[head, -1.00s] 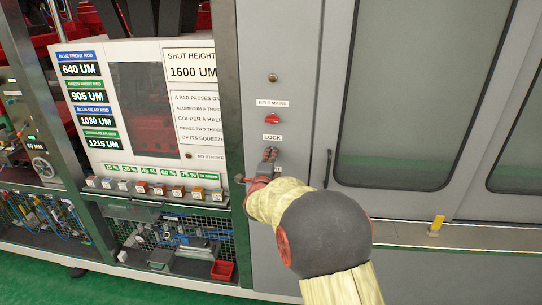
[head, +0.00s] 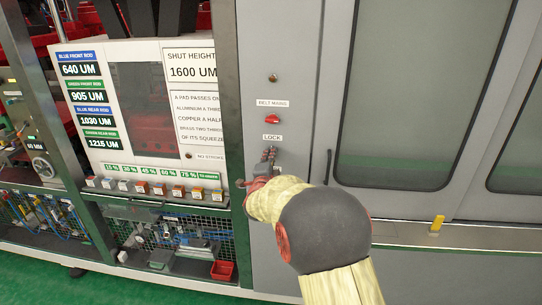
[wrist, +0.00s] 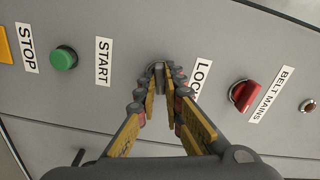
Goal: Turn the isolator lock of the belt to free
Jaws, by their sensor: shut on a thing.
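The isolator lock (wrist: 158,68) is a small grey piece on the grey panel, beside the LOCK label (wrist: 200,80). In the wrist view my gripper (wrist: 160,74) has its fingertips shut around it, hiding most of it, so its exact setting cannot be read. In the head view my gripper (head: 268,154) is against the panel just below the LOCK label (head: 272,138), and the lock is hidden there. The red belt mains switch (wrist: 244,95) is beside the lock; in the head view it (head: 272,119) is above my gripper.
A green start button (wrist: 63,58) and an orange-yellow piece by the STOP label (wrist: 5,45) are on the same panel. A row of buttons (head: 158,188) lies to the left. A door handle (head: 328,167) stands close to the right of my gripper.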

